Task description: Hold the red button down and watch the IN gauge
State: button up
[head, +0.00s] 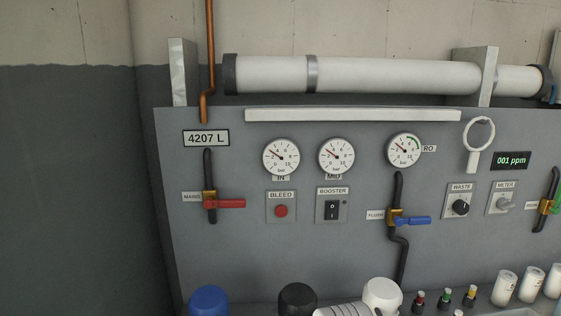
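The red button (281,211) is a round knob on a small plate labelled BLEED, on the left part of the grey panel. Nothing touches it in the head view. The IN gauge (281,157) is a white round dial marked bar, directly above the button. Its needle points to the upper left, in the low part of the scale; the exact reading is too small to tell. The IN label under it is partly covered by the dial.
The MID gauge (336,156) and black BOOSTER switch (332,210) are right of the button. A red-handled MAINS valve (224,204) is to its left, a blue-handled FLUSH valve (413,220) further right. Blue (209,300), black (297,299) and white (382,294) caps stand below.

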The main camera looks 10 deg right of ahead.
grip_shut()
dwell(1.3)
